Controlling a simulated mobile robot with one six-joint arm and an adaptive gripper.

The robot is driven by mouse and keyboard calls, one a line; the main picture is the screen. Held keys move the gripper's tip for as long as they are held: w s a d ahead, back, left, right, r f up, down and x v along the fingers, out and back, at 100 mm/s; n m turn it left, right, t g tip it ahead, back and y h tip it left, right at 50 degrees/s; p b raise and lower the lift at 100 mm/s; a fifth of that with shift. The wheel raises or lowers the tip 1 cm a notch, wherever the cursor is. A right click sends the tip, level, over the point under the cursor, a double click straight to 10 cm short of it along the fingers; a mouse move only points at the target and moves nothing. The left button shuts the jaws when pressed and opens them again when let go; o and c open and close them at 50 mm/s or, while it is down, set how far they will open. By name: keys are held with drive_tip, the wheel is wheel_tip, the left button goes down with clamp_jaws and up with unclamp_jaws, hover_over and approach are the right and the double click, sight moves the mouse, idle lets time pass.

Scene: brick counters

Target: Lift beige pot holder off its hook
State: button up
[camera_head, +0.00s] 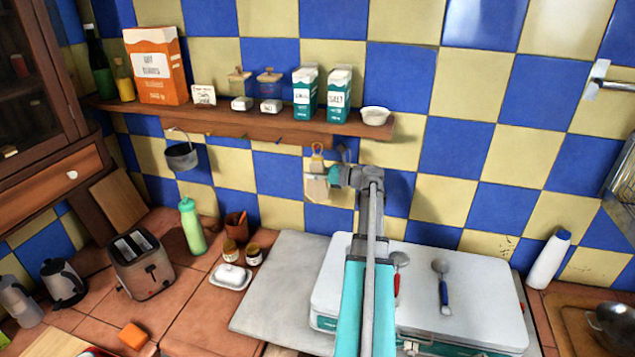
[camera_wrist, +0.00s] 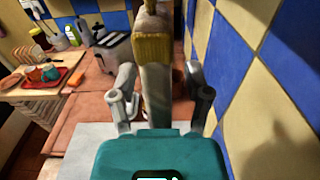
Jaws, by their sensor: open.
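The beige pot holder (camera_head: 317,189) hangs by a loop against the tiled wall under the wooden shelf in the head view. Its lower part looks pale, and my gripper partly hides it. In the wrist view the pot holder (camera_wrist: 155,80) stands nearly edge-on, mustard-yellow at its top and pale below. My gripper (camera_wrist: 160,88) is open, with one finger on each side of it and a visible gap at both sides. In the head view my gripper (camera_head: 325,178) reaches in from the right. The hook itself is too small to make out clearly.
The shelf (camera_head: 230,123) carries boxes, jars and a bowl just above. A small pot (camera_head: 181,156) hangs to the left. Below are a toaster (camera_head: 142,264), a green bottle (camera_head: 191,226) and a white-topped stove (camera_head: 470,300) with utensils. The wall is close beside my gripper.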

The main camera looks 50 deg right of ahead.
drive_tip(key=shift+c, duration=0.3)
clamp_jaws()
drive_tip(key=shift+r, duration=0.1)
drive_tip(key=shift+a+r+p, duration=0.15)
drive_tip(key=shift+r+p, duration=0.7)
drive_tip(key=shift+p, duration=0.1)
drive_tip(key=s+a, duration=0.4)
drive_tip(key=a, duration=0.4)
drive_tip(key=s+a, duration=0.4)
drive_tip(key=a, duration=0.3)
drive_tip(key=shift+s+a+f, duration=0.15)
drive_tip(key=shift+a+f, duration=0.05)
drive_tip(key=shift+a, duration=0.2)
